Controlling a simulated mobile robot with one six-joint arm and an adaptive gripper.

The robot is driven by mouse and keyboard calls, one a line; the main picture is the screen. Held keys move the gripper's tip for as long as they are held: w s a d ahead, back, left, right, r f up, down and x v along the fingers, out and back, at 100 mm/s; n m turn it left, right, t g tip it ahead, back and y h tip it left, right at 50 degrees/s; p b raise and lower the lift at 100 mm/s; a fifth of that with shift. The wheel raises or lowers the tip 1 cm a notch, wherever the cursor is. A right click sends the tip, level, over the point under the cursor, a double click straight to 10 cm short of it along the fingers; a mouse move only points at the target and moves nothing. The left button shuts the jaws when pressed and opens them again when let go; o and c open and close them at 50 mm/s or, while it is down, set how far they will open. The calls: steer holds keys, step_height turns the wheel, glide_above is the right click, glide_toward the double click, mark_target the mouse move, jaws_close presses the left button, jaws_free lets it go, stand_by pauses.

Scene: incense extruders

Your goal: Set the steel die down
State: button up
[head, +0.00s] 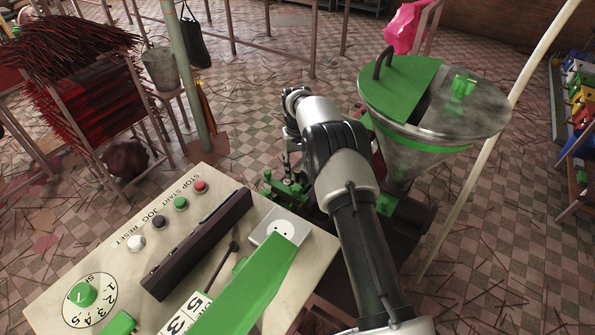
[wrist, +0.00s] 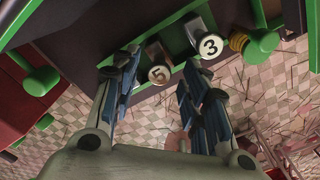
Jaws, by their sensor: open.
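Two steel dies with round white numbered faces show in the wrist view: one marked 5 (wrist: 159,74) and one marked 3 (wrist: 211,46). Both are at a green rack (wrist: 185,62) on the dark machine. My gripper (wrist: 160,82) is open, with its blue-padded fingers spread. The die marked 5 shows between the fingertips, and I see no finger closed on it. The die marked 3 is up and to the right of it. In the head view my arm reaches to the machine beside the panel, and the dies cannot be made out there.
The control panel (head: 130,262) with buttons and a dial is at the lower left. A hopper (head: 425,150) with a green half lid stands right of my arm. Green knobs (wrist: 262,42) stick out near the rack. A dark block (head: 198,245) lies on the panel.

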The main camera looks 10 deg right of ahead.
steer(key=s+r+t+p, duration=0.1)
steer(key=s+r, duration=0.1)
steer(key=r, duration=0.9)
steer(key=s+r+p, duration=0.1)
steer(key=s+r, duration=0.1)
steer(key=r, duration=0.8)
steer(key=s+r+t, duration=0.1)
steer(key=s+r, duration=1.1)
steer(key=s, duration=0.2)
steer(key=s+f+t, duration=0.2)
steer(key=s, duration=2.5)
steer(key=shift+f+t, duration=0.2)
steer(key=shift+t, duration=0.1)
